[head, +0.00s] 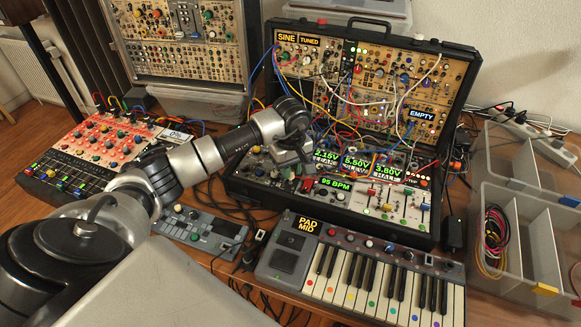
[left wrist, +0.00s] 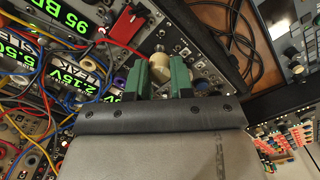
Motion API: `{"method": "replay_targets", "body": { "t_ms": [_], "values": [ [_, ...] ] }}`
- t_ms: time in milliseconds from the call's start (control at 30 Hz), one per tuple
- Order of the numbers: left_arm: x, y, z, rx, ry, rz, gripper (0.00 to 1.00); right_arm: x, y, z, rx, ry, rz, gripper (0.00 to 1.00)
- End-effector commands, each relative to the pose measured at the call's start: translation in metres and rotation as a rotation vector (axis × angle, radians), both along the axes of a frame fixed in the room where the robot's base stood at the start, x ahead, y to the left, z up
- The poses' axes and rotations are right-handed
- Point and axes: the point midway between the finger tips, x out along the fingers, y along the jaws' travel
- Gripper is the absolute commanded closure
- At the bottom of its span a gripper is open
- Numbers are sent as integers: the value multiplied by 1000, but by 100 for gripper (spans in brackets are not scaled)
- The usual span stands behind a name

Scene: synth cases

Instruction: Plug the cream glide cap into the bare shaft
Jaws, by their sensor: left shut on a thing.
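My left gripper (head: 302,168) reaches over the lower left part of the open synth case (head: 236,186). In the left wrist view its two green fingertips (left wrist: 159,74) are closed around a cream cap (left wrist: 160,64), one on each side. The cap sits between the fingertips above a dark panel. I cannot tell whether it touches the panel. A small pale, silvery round part (left wrist: 183,50) shows on the panel just beyond the right fingertip; I cannot tell whether it is the bare shaft. In the head view the cap is hidden by the gripper. My right gripper is not in view.
Patch cables (left wrist: 40,95) hang close to the left of the gripper. A red part (left wrist: 122,22) stands near the left fingertip. A keyboard (head: 365,275) lies in front of the case, and a clear divided bin (head: 540,225) stands at right.

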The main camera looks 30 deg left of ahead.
Motion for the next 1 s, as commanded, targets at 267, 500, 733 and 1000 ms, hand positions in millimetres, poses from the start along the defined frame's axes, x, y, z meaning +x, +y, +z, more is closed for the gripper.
{"method": "replay_targets", "body": {
  "t_ms": [267, 500, 733, 1000],
  "values": [
    [0, 0, -8, 0, 0, 1, 100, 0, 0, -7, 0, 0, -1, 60],
    [0, 0, -14, 1, 0, 1, 100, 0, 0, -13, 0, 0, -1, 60],
    [0, 0, -20, 1, 0, 1, 100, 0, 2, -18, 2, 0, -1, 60],
    [0, 0, -23, 1, 0, 1, 66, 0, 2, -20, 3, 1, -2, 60]
  ]
}}
